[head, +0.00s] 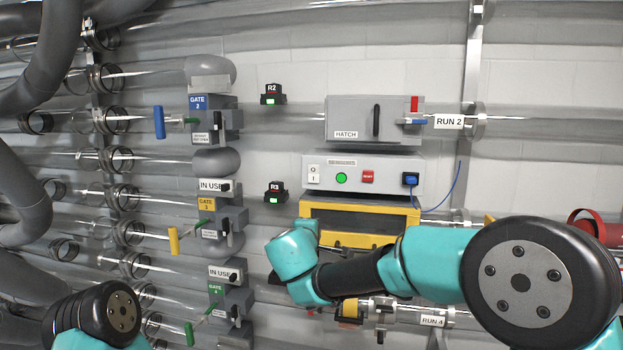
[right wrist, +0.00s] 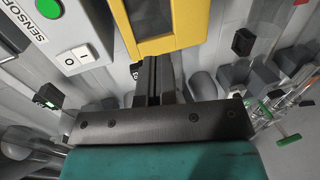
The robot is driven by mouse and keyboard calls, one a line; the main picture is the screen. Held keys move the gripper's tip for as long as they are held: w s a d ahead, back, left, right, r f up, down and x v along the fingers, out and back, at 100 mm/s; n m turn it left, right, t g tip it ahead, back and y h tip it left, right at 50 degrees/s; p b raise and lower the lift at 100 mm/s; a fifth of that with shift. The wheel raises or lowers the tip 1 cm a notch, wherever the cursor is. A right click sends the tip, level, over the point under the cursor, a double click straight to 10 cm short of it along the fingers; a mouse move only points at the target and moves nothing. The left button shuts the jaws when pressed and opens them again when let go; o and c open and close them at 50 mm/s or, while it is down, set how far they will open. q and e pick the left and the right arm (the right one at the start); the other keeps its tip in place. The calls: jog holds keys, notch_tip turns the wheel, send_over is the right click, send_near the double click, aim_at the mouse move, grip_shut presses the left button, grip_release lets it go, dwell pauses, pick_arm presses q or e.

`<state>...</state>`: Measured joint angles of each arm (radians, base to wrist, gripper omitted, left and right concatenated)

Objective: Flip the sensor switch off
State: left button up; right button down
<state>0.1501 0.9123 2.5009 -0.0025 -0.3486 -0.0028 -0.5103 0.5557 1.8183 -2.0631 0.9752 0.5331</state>
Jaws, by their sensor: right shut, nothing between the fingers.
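The sensor box (head: 388,190) is a light grey unit on the wall below the hatch. Its white rocker switch (head: 313,173), marked O and I, is at its left end. The green lamp (head: 341,178) beside it looks bright. In the right wrist view the switch (right wrist: 77,58) and lamp (right wrist: 48,9) are at upper left, next to the SENSOR label. I cannot tell which way the rocker is tilted. My right gripper (right wrist: 153,66) is shut and empty, beside the yellow frame and apart from the switch. The head view hides its fingers behind my wrist. My left gripper is out of view.
A yellow-framed unit (head: 320,207) sits directly under the sensor box. The hatch box (head: 350,120) is above. Gate units (head: 205,218) and clear pipes are to the left. A red button (head: 368,176) and blue plug (head: 411,179) are on the sensor box.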

aim_at(314, 169)
jog(key=s+a+r+t, duration=0.3)
jog(key=r+t, duration=0.1)
jog(key=r, duration=0.8)
jog(key=shift+a, duration=0.2)
jog(key=shift+w, duration=0.1)
jog(key=x, duration=1.3)
jog(key=shift+w+d+r, duration=0.1)
jog(key=shift+w+d, duration=0.1)
jog(key=shift+w, duration=0.2)
